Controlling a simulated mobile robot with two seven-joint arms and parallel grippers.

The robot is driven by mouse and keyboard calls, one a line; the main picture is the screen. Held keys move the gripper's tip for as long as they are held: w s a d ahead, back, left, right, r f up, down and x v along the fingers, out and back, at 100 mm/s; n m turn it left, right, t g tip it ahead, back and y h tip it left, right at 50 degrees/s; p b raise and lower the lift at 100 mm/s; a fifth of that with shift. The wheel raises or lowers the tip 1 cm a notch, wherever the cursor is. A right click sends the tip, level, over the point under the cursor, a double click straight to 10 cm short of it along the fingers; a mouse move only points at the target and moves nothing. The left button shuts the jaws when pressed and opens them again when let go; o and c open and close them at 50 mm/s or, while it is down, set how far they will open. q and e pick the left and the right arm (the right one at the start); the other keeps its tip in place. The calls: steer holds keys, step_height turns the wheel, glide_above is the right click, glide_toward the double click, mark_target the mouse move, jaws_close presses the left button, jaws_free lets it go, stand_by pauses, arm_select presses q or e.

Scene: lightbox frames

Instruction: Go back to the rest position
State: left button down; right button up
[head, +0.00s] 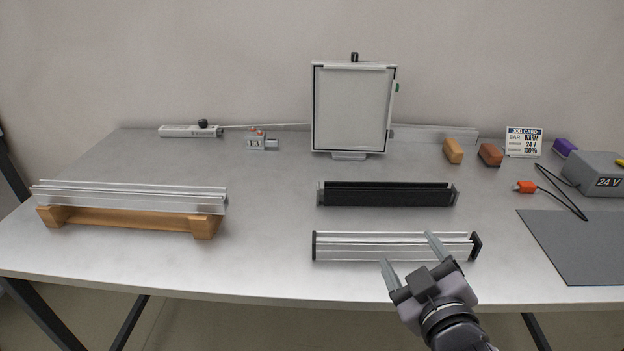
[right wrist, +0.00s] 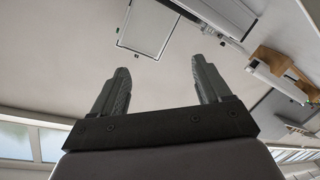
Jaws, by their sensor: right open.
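My right gripper (head: 411,254) is open and empty at the table's front edge. Its fingers reach over or beside the silver rail with black end caps (head: 350,246); I cannot tell whether they touch it. In the right wrist view my right gripper (right wrist: 158,78) shows both fingers spread wide with nothing between them. My left gripper is not in view.
A black rail (head: 385,195) lies behind the silver one. At left, a silver profile (head: 130,196) rests on a wooden cradle (head: 130,218). A framed panel (head: 351,108) stands at the back. A 24 V box (head: 600,172) and grey mat (head: 580,245) are at right.

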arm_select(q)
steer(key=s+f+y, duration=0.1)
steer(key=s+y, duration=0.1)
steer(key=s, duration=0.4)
arm_select(e)
steer(key=s+d+f+m+g+h, duration=0.1)
steer(key=s+d+f+m+g, duration=0.4)
steer(key=s+f, duration=0.5)
steer(key=s+d+f+m+g+h, duration=0.15)
steer(key=s+d+f+g, duration=0.5)
steer(key=s, duration=0.65)
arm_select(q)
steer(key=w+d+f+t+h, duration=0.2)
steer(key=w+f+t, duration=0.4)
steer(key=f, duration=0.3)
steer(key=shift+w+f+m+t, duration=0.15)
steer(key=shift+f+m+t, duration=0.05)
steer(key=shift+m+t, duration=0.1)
arm_select(e)
steer(key=w+a+f+t+y, duration=0.2)
steer(key=w+a+f+t, duration=0.2)
steer(key=f, duration=0.5)
steer(key=shift+w+t, duration=0.95)
steer(key=shift+w, duration=0.15)
